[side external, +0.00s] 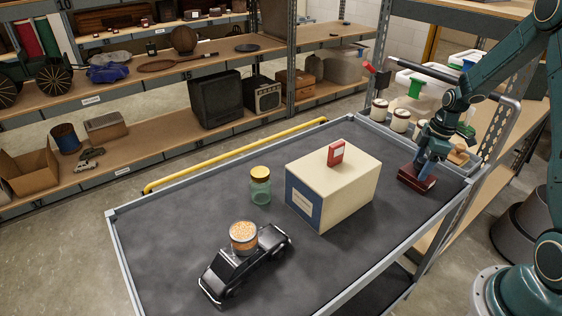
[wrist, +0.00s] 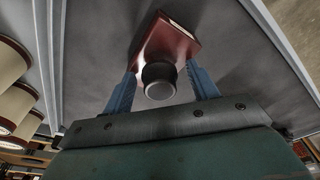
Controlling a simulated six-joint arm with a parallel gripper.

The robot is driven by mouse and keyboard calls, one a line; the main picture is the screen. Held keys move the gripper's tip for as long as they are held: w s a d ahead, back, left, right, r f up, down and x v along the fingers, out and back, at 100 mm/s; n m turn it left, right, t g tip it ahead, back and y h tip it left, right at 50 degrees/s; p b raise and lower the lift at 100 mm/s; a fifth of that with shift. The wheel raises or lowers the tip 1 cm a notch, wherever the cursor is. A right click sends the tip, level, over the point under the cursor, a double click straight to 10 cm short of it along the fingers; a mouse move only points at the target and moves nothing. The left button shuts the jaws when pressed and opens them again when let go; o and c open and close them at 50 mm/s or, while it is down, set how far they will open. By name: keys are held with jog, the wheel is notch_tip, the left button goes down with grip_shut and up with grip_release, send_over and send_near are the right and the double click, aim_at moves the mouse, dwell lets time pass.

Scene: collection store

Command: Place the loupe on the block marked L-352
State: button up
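A dark red block (side external: 416,179) lies on the cart's dark top near its right end. It also shows in the wrist view (wrist: 172,38), with a pale strip at its far edge that I cannot read. The loupe (wrist: 159,81), a short black cylinder with a pale round end, appears to stand on this block. My gripper (wrist: 161,70) is open, with one blue finger on each side of the loupe and a gap at both. In the side view my gripper (side external: 425,160) is low over the block and hides the loupe.
A cream box (side external: 340,185) with a small red labelled piece (side external: 336,153) on top stands left of the gripper. Beyond it are a green jar (side external: 260,188), a black toy car (side external: 240,268) and a tin (side external: 243,236). Cream-lidded jars (side external: 400,120) stand behind the gripper.

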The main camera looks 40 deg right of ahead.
jog(key=shift+r, duration=0.15)
notch_tip(320, 180, up, 12)
jog(key=s+d, duration=0.1)
jog(key=shift+s+d, duration=0.15)
dwell(0.6)
dwell(0.4)
jog(key=s+a+r+m+t+h, duration=0.1)
jog(key=s+a+r+m, duration=0.15)
jog(key=a+r, duration=0.45)
jog(key=s+a+r+m+t, duration=0.1)
jog(key=s+a+r+m, duration=0.2)
jog(key=a, duration=0.6)
jog(key=s+a+r+m+t, duration=0.2)
jog(key=s+a+m, duration=0.1)
jog(key=s+a, duration=0.6)
jog(key=shift+s+a+r, duration=0.15)
jog(key=shift+s+r, duration=0.2)
jog(key=shift+s, duration=0.85)
